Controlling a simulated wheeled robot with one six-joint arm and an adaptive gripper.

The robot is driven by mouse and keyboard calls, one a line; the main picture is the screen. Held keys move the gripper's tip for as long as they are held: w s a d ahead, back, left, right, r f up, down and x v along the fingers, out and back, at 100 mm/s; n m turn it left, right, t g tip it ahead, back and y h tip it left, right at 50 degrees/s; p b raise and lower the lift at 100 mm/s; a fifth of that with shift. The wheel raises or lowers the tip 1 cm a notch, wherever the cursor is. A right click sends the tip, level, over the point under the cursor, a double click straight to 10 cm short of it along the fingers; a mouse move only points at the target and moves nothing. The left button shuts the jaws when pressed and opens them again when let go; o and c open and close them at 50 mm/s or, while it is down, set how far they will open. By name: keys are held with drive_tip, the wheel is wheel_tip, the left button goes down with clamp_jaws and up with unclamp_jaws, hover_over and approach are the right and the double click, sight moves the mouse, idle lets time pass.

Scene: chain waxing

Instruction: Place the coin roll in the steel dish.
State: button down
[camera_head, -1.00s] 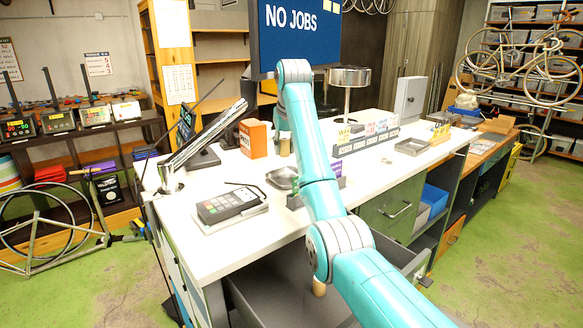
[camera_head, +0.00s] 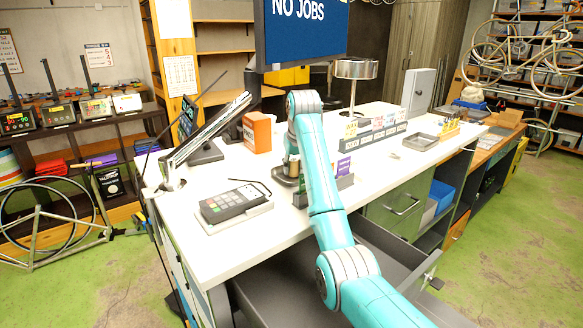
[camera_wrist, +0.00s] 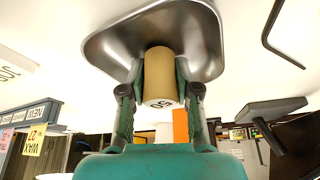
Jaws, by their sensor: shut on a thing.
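The coin roll is a tan cylinder with "50" on its end, seen in the wrist view (camera_wrist: 158,80). My gripper (camera_wrist: 158,72) is shut on it, one finger on each side. The steel dish (camera_wrist: 95,45) is a shallow, shiny, rounded-square tray lying beyond the roll. The roll overlaps the dish's inside and near rim in this view; I cannot tell whether it touches the dish.
A card terminal (camera_head: 232,203) lies left of the dish. An orange box (camera_head: 257,133) stands behind it. A grey drawer (camera_head: 285,295) is open below. The white counter (camera_head: 225,165) has free room at left.

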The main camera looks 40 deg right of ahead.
drive_tip(key=shift+f, duration=0.15)
drive_tip(key=c, duration=0.8)
unclamp_jaws()
